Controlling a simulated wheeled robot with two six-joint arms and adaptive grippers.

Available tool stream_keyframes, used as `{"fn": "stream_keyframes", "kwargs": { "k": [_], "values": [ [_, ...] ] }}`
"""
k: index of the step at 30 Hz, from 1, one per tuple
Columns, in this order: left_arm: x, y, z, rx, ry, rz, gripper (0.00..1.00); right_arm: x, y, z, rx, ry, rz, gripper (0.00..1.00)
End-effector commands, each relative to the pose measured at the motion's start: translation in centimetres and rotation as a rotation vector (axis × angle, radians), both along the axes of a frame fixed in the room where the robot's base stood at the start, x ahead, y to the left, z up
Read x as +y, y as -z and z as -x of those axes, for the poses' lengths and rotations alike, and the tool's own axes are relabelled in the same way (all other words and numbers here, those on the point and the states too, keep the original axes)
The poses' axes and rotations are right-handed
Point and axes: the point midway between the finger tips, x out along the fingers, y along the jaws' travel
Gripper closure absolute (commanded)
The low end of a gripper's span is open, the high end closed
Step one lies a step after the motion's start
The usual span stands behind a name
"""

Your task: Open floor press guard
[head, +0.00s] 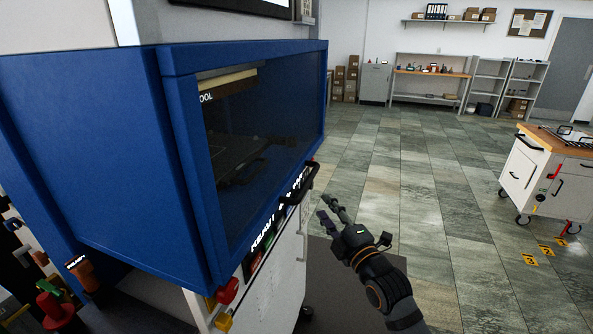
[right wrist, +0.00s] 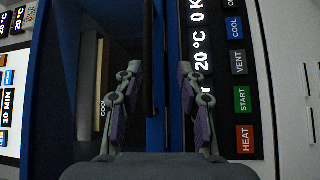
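The floor press is a blue cabinet (head: 110,150) on a white base at the left of the head view. Its guard, a dark see-through panel in a blue frame (head: 190,165), is down over the front opening. A black bar handle (head: 313,180) juts out at the guard's lower edge; a dark upright bar (right wrist: 148,60) in the right wrist view looks like it. My right gripper (head: 326,208) is open and empty, a little short of the handle. In the right wrist view my fingers (right wrist: 160,90) stand apart with the bar in line between them. My left gripper is out of view.
A control panel with a red HEAT button (right wrist: 245,139) and other buttons lies beside the fingers. Red and yellow knobs (head: 228,290) sit at the press's near corner. A white wood-topped cart (head: 522,175) stands at right.

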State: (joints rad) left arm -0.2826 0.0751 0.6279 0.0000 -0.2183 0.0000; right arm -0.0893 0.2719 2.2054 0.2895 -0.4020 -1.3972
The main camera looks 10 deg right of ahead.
Motion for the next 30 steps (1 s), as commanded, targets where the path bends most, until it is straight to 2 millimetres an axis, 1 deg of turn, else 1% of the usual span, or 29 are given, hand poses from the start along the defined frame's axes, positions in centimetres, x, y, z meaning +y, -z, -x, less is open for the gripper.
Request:
{"fn": "stream_keyframes", "kwargs": {
  "k": [1, 2, 5, 7, 11, 12, 16, 21, 24, 30],
  "values": [
    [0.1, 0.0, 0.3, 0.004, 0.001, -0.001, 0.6, 0.2, -0.7, 0.3, -0.015, -0.005, 0.011, 0.61],
    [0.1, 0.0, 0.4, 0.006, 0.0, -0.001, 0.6, 0.3, -1.0, 0.3, -0.02, -0.005, 0.014, 0.61],
    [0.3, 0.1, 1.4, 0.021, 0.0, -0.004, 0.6, 0.3, -1.1, 0.3, -0.023, -0.006, 0.018, 0.61],
    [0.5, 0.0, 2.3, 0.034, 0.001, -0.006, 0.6, 0.3, -1.2, -0.1, -0.022, -0.004, 0.015, 0.61],
    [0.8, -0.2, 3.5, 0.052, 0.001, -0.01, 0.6, 0.7, -1.6, -2.2, -0.023, -0.003, 0.01, 0.61],
    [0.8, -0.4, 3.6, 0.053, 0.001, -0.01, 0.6, 0.8, -1.8, -3.0, -0.023, -0.003, 0.01, 0.61],
    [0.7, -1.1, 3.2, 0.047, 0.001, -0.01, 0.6, 1.4, -2.2, -5.9, -0.021, -0.004, 0.011, 0.61],
    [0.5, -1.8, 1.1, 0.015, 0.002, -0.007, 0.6, 1.9, -2.4, -8.7, -0.02, -0.004, 0.014, 0.61],
    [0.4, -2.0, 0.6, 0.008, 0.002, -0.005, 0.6, 2.0, -2.4, -9.5, -0.02, -0.004, 0.014, 0.61],
    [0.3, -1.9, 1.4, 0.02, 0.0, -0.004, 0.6, 2.1, -2.3, -9.9, -0.02, -0.004, 0.015, 0.61]
  ]
}}
